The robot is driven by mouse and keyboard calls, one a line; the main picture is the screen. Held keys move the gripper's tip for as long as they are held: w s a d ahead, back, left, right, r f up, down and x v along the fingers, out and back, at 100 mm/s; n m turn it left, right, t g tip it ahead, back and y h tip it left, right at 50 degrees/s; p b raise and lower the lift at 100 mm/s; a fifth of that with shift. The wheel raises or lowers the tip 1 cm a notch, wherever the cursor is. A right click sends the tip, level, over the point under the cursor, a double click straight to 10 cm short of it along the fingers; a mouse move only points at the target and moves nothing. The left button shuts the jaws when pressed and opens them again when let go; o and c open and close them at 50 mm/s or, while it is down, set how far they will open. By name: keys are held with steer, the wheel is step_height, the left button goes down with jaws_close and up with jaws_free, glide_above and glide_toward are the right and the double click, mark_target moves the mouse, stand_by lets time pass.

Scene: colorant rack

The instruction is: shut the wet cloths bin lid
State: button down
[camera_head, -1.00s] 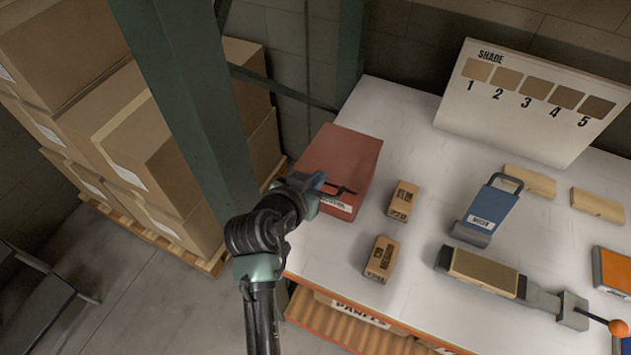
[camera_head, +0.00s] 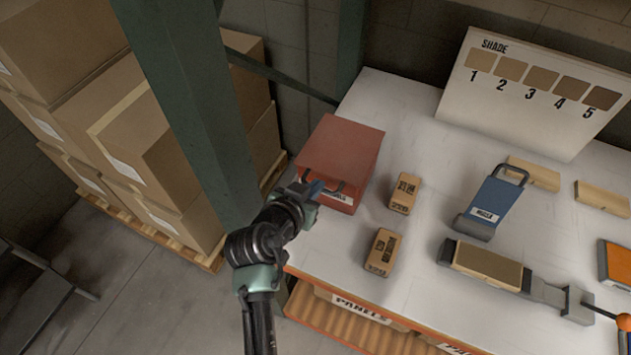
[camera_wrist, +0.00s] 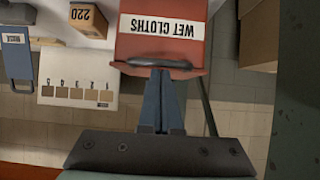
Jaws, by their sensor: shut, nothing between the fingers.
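The wet cloths bin (camera_head: 348,150) is a red box at the left end of the white table. Its red lid top looks lowered over the box; I cannot tell whether it is fully closed. In the wrist view its "WET CLOTHS" label (camera_wrist: 163,26) appears upside down, with the dark handle (camera_wrist: 150,63) beside it. My gripper (camera_head: 317,188) is at the bin's front, by the handle. Its blue fingers (camera_wrist: 161,74) are together, empty, and overlap the handle's edge in the wrist view; contact is unclear.
Two labelled blocks (camera_head: 404,193) (camera_head: 383,252) stand right of the bin. A blue-faced holder (camera_head: 493,203), a clamped block (camera_head: 488,264) and the shade board (camera_head: 530,92) are farther right. A green post (camera_head: 190,100) and stacked cartons (camera_head: 150,145) are on the left.

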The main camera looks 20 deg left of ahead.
steer(key=shift+s+f, duration=0.15)
steer(key=shift+f, duration=0.15)
step_height(320, 180, up, 5)
steer(key=w+p, duration=0.1)
steer(key=p, duration=0.3)
steer(key=f+b+v, duration=0.1)
steer(key=b+v, duration=0.2)
steer(key=v, duration=0.6)
steer(key=shift+s, duration=0.6)
